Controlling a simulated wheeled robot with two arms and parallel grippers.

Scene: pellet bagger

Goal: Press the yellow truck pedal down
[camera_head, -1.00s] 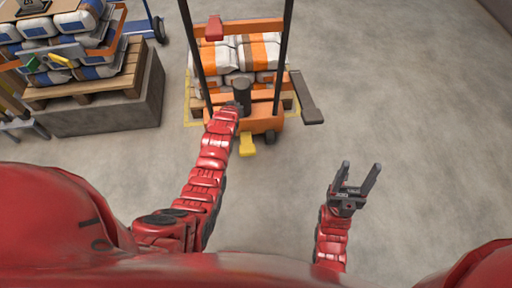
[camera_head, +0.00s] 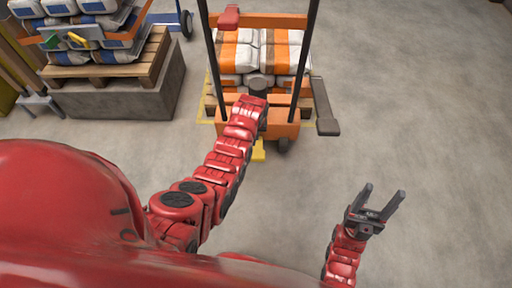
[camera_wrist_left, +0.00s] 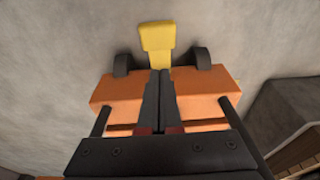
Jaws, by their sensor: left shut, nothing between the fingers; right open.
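The yellow pedal (camera_head: 259,150) sticks out low at the near side of the orange truck (camera_head: 283,130) in the head view, partly covered by my left arm. In the left wrist view the pedal (camera_wrist_left: 157,38) shows just beyond my left fingertips, between two dark wheels. My left gripper (camera_wrist_left: 160,75) is shut and empty, its fingers over the orange truck base (camera_wrist_left: 205,90). I cannot tell whether the fingers touch the pedal. My right gripper (camera_head: 383,205) is open and empty over bare floor, right of the truck and nearer to me.
White and orange bags (camera_head: 238,55) lie on the truck behind its dark upright posts. A dark grey paddle-like part (camera_head: 328,127) juts from its right side. At left, a pallet (camera_head: 150,70) of bags stands on a grey block (camera_head: 125,103). The floor at right is clear.

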